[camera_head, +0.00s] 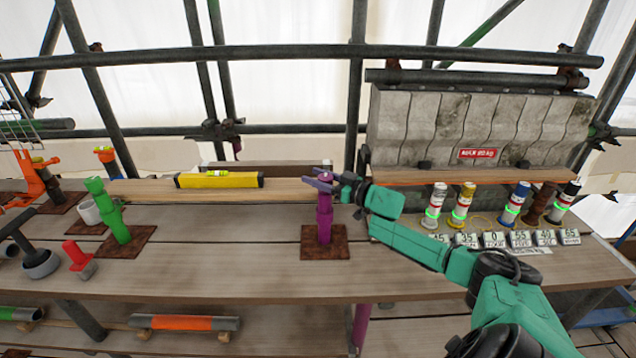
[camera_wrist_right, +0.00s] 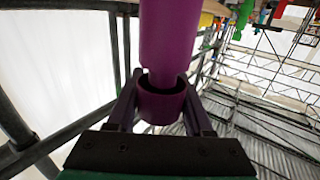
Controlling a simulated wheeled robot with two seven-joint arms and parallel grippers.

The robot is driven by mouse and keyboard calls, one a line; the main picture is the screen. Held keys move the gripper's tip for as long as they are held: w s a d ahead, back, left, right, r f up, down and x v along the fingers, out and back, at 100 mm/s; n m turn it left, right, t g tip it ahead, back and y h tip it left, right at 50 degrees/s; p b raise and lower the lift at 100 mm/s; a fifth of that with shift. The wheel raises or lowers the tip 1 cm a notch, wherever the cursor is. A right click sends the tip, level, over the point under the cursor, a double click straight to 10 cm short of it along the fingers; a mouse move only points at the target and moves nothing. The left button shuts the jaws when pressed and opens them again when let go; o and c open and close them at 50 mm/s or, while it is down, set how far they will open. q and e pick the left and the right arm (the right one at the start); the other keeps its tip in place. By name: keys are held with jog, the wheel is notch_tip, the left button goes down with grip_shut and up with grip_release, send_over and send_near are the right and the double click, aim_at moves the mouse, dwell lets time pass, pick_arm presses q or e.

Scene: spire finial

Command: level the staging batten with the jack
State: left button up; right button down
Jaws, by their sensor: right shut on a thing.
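The purple jack (camera_head: 324,222) stands upright on a brown square base plate (camera_head: 338,247) at the middle of the bench. My right gripper (camera_head: 338,186) reaches in from the right and is shut on the upper part of the purple jack. In the right wrist view the fingers (camera_wrist_right: 160,100) lie on either side of a purple collar (camera_wrist_right: 162,104) below a thicker purple tube. The pale wooden batten (camera_head: 145,190) lies along the back of the bench, with a yellow spirit level (camera_head: 218,180) on it. Its right end is partly hidden behind the jack and gripper. My left gripper is not in view.
A green jack (camera_head: 118,222) and a red-handled tool (camera_head: 78,258) stand at left. Several banded canisters (camera_head: 460,205) with number cards stand at right, below a grey concrete block (camera_head: 475,125). The front middle of the bench is clear.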

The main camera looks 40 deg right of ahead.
jog(key=shift+s+a+n+g+y+b, duration=0.1)
jog(key=shift+a+n+g+y+b, duration=0.1)
jog(key=shift+n+g+y+b, duration=0.8)
jog(key=shift+s+a+n+g+y+b, duration=0.15)
jog(key=shift+n+g+y+b, duration=0.4)
jog(key=shift+y+b, duration=0.8)
jog(key=shift+s+a+n+g+y+b, duration=0.15)
jog(key=shift+n+g+y+b, duration=0.4)
jog(key=shift+n+y+b, duration=0.55)
jog(key=shift+a, duration=0.1)
jog(key=shift+c, duration=1.4)
grip_release()
jog(key=shift+w, duration=0.1)
jog(key=b+v, duration=0.4)
jog(key=v, duration=1)
jog(key=shift+s, duration=0.25)
